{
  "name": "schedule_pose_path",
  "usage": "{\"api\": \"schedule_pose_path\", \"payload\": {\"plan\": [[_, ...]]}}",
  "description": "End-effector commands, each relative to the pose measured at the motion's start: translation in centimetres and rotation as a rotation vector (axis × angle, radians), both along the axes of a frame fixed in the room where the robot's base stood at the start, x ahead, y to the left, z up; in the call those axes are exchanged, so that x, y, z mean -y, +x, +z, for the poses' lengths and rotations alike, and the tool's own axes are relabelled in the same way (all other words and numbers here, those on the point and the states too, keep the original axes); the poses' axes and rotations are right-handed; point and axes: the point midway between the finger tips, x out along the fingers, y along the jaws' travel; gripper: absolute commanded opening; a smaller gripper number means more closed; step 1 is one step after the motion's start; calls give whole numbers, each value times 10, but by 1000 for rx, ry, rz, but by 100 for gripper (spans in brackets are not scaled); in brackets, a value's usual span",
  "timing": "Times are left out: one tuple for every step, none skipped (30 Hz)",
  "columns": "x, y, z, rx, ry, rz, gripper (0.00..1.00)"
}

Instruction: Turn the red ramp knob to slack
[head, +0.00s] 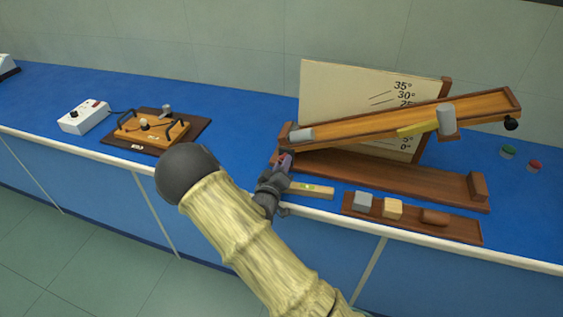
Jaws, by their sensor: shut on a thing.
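The wooden ramp (370,126) is tilted, with its right end raised, above a dark wooden base (410,181). A cream angle board (335,88) with degree marks stands behind it. My gripper (284,163) is at the lower left end of the ramp, shut on the red knob (278,157). Only a small dark red part of the knob shows; my fingers hide most of it, and its setting cannot be read. A grey cylinder (301,134) lies at the ramp's low end. Another grey cylinder (446,119) is by the upper part, near a yellow strip (417,129).
A level (318,191) lies just right of my gripper. A tray (460,234) with three blocks is at the front edge. Green (508,151) and red (534,165) caps are far right. A wired board (190,144) and white box (85,119) stand left.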

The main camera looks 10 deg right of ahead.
Motion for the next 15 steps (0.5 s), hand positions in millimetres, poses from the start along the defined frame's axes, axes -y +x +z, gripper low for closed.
{"api": "schedule_pose_path", "payload": {"plan": [[-2,0,2,-23,-41,5,8],[-2,0,2,-37,-65,5,8],[-2,0,2,-56,-98,5,8],[-2,0,2,-72,-124,6,8],[-2,0,2,-86,-148,6,8],[-2,0,2,-104,-180,6,8],[-2,0,2,-118,-204,6,8],[-2,0,2,-133,-230,6,8],[-2,1,2,-151,-264,6,8],[-2,1,2,-165,-288,7,8],[-2,0,2,-180,-312,6,8],[-2,0,2,-199,-345,6,8],[-2,0,2,-213,-371,6,8],[-2,0,3,-226,-395,5,8],[-2,0,2,-245,-428,6,8]]}}
